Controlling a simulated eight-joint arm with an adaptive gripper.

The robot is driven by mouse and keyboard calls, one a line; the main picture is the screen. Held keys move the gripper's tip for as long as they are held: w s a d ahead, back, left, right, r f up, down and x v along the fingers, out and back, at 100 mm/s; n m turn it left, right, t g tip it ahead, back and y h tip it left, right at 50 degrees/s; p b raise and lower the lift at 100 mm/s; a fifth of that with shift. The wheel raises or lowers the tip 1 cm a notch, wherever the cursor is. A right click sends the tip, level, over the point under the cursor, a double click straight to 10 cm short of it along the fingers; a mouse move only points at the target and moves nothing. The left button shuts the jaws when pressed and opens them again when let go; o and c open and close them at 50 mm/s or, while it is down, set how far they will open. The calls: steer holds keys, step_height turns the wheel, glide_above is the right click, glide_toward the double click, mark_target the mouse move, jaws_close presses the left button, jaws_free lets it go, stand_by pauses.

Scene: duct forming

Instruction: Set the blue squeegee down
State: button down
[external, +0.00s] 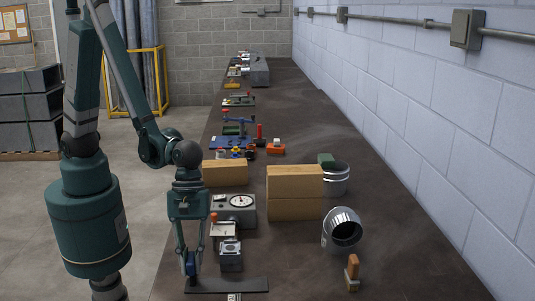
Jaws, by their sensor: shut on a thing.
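My gripper (190,266) points down at the near left part of the bench. The squeegee is just above or touching the left end of a flat dark strip (230,285) on the bench; I cannot tell which. The fingers hide much of the squeegee.
Right of my gripper stand a small grey block device (231,256) and a grey gauge box (235,209). Wooden blocks (295,182), metal duct pieces (342,228) and a wooden-handled brush (352,272) lie further right. The dark bench (300,270) is clear at front centre.

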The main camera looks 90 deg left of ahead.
steer(key=shift+f, duration=0.15)
steer(key=c, duration=2.4)
jaws_free()
steer(key=shift+o, duration=0.2)
steer(key=shift+r, duration=0.2)
steer(key=p+v, duration=0.1)
steer(key=v, duration=1.1)
steer(key=shift+p, duration=0.35)
steer(key=shift+a, duration=0.2)
